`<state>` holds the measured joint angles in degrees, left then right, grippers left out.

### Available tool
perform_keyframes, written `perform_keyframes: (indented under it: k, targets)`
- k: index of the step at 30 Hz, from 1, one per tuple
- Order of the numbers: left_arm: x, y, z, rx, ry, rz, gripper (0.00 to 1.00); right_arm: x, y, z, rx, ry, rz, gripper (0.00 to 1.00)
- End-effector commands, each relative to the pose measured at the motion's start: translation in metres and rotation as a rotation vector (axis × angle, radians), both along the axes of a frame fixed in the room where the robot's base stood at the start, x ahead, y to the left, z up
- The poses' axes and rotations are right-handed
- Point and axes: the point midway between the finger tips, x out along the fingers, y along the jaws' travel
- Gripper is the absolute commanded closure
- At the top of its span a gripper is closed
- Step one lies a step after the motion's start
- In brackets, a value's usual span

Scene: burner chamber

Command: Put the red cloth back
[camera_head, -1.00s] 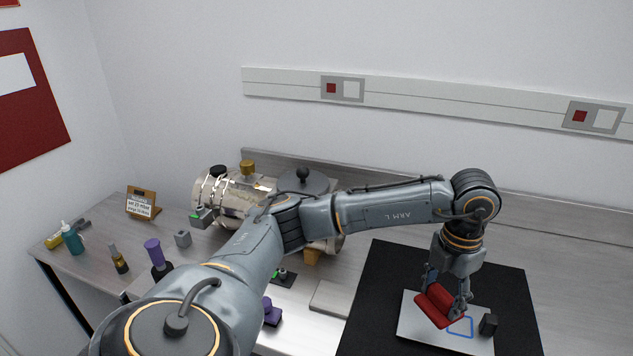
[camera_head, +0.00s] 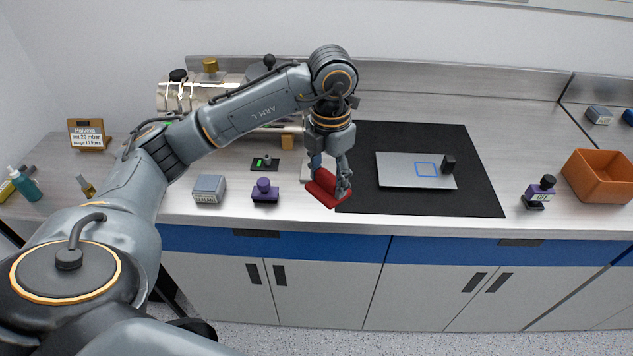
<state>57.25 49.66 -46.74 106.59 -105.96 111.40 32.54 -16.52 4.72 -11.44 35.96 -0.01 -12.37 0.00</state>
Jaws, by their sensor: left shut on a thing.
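The red cloth (camera_head: 325,190) is a folded red piece. My left gripper (camera_head: 330,185) is shut on it, with the fingers pointing down. It holds the cloth at the left edge of the black mat (camera_head: 420,205), near the front of the bench. Whether the cloth touches the bench cannot be told. My right gripper is not in view.
A grey box (camera_head: 209,189) and a purple-topped item (camera_head: 265,190) stand left of the cloth. A metal cylinder chamber (camera_head: 185,95) is behind my arm. An orange bin (camera_head: 598,177) and a purple-capped bottle (camera_head: 540,190) stand at the right. The bench between mat and bottle is clear.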

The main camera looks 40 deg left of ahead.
Motion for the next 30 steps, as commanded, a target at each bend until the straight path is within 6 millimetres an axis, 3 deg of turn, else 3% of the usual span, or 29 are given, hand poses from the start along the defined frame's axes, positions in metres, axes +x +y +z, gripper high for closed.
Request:
perform_keyframes:
  k: [3,10,17,24,30]
  targets:
    - [0.017,0.022,-0.014,0.001,0.007,0.005,0.74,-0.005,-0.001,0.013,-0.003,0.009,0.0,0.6]
    - [0.038,0.044,-0.052,0.001,0.003,0.001,0.74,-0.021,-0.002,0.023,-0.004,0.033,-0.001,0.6]
    - [0.045,0.052,-0.066,0.0,0.0,0.0,0.74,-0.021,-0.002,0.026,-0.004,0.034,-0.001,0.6]
    - [0.046,0.053,-0.097,-0.001,0.002,-0.002,0.74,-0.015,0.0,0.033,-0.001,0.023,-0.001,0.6]
    - [0.046,0.053,-0.099,0.0,-0.001,-0.002,0.74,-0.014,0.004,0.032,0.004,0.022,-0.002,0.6]
